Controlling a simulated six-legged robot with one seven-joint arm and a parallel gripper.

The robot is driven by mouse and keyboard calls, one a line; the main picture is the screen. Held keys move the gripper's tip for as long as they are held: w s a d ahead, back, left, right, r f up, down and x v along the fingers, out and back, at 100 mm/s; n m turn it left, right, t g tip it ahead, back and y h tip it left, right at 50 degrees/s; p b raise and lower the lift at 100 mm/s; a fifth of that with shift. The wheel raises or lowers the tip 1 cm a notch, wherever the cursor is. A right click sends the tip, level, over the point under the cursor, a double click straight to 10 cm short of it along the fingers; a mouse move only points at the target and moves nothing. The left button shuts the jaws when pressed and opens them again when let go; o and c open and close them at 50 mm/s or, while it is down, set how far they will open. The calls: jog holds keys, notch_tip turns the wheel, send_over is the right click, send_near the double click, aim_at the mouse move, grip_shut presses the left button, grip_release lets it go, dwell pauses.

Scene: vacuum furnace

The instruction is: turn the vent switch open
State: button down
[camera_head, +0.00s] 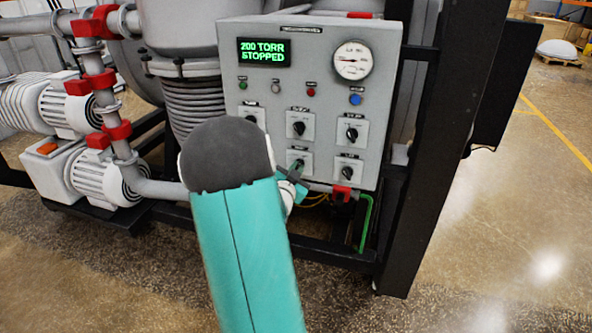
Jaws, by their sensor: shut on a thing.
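The grey control panel (231,90) has several black rotary switches on white plates, in two rows. The labels are too small to read, so I cannot tell which one is the vent switch. My gripper (294,172) is at the lower middle switch (298,163), below the upper middle switch (298,129). It is shut on that switch's knob, which is mostly covered by the fingers, so its angle is unclear. My teal arm hides the panel's lower left part.
The green display (264,52) reads "200 TORR STOPPED". A round gauge (352,60) is at upper right. Other switches (351,134) (347,173) sit right of my gripper. A black frame post (438,150) stands at right, white pumps (75,150) at left. Open floor lies at right.

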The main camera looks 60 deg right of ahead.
jog(key=shift+m, duration=0.3)
jog(key=c, duration=1.5)
grip_release()
jog(key=shift+a, duration=0.1)
jog(key=s+a, duration=0.2)
jog(key=a, duration=1.1)
jog(key=shift+a, duration=0.3)
